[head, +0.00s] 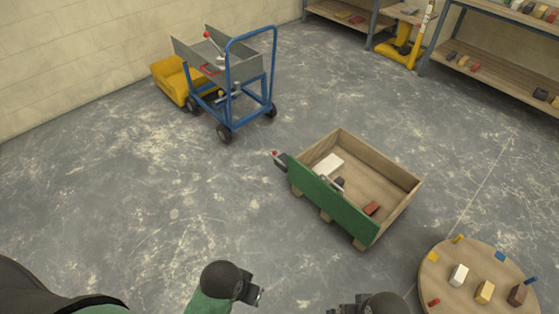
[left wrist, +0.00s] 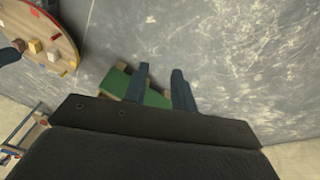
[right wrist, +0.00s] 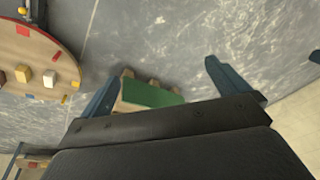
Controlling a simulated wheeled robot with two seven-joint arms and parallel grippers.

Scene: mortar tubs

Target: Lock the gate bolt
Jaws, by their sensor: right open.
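A green gate panel (head: 328,200) forms the front side of a wooden crate on the floor. A dark fitting with a red knob (head: 275,154) sticks out at the panel's left end. A small grey bar (head: 331,184) lies near the panel's top edge; I cannot tell the bolt's position. The green panel also shows in the left wrist view (left wrist: 116,82) and the right wrist view (right wrist: 150,94). My left gripper (head: 255,293) is partly open and empty, apart from the crate. My right gripper (right wrist: 163,68) is wide open and empty, its fingers apart from the panel.
The wooden crate (head: 400,171) holds a white block and small pieces. A round table (head: 470,262) with several blocks stands at the right. A blue cart (head: 250,85) with a red-knobbed lever and a yellow tub (head: 171,80) stand behind left. Floor between is clear.

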